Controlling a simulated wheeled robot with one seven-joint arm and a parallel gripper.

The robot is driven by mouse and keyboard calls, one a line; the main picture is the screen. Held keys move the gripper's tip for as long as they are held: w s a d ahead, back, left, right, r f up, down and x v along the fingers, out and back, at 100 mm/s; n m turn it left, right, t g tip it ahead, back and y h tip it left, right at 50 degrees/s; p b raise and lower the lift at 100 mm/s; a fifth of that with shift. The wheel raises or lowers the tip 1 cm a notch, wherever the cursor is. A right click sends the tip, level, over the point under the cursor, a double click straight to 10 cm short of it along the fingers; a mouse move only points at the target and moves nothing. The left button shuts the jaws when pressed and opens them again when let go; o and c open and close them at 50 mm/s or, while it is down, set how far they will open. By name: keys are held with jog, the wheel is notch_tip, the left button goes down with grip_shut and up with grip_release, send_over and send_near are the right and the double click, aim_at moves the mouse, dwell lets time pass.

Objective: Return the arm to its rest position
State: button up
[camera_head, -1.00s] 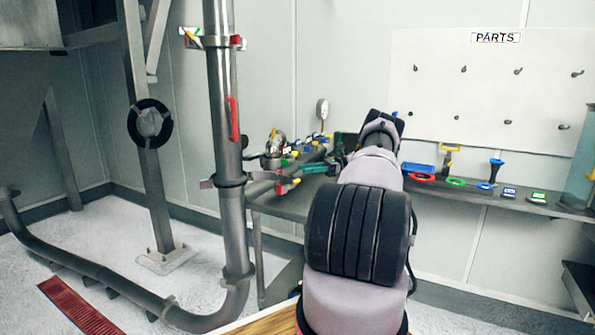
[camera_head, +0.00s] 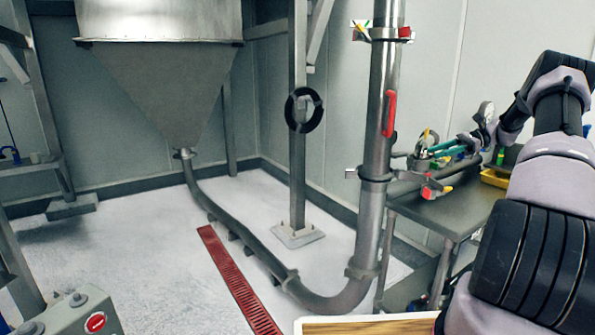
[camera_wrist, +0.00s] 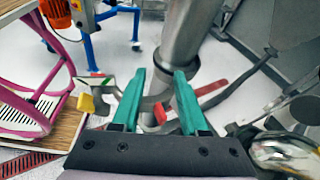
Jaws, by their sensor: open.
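My gripper (camera_wrist: 160,74) shows its two teal fingers spread apart in the wrist view, with nothing visibly pinched between them. In the head view my arm comes in from the right, and the teal fingers (camera_head: 447,149) point left near the upright steel pipe (camera_head: 376,130). In the wrist view the pipe (camera_wrist: 186,35) rises beyond the fingertips. A clamp with a yellow tab (camera_wrist: 86,103) and a red tab (camera_wrist: 160,113) shows close to the fingers; I cannot tell whether they touch.
A dark bench (camera_head: 440,212) with a yellow tray (camera_head: 494,178) stands below my arm. A hopper (camera_head: 160,80) stands at the back left. A red floor grate (camera_head: 236,280) lies in open floor. A pink frame (camera_wrist: 62,75) is at left in the wrist view.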

jog(key=s+a+r+n+h, duration=0.4)
jog(key=s+a+r, duration=0.35)
jog(key=a, duration=0.25)
jog(key=s+a+r+n+h, duration=0.3)
jog(key=s+a+r+h, duration=0.2)
jog(key=s+a+r, duration=0.3)
jog(key=s+a+r+n+t+h, duration=0.1)
jog(key=s+a+n+t, duration=0.2)
jog(key=s, duration=0.7)
jog(key=s+a+r+n+t+h, duration=0.2)
jog(key=s+a+n+t, duration=0.1)
jog(key=s, duration=0.8)
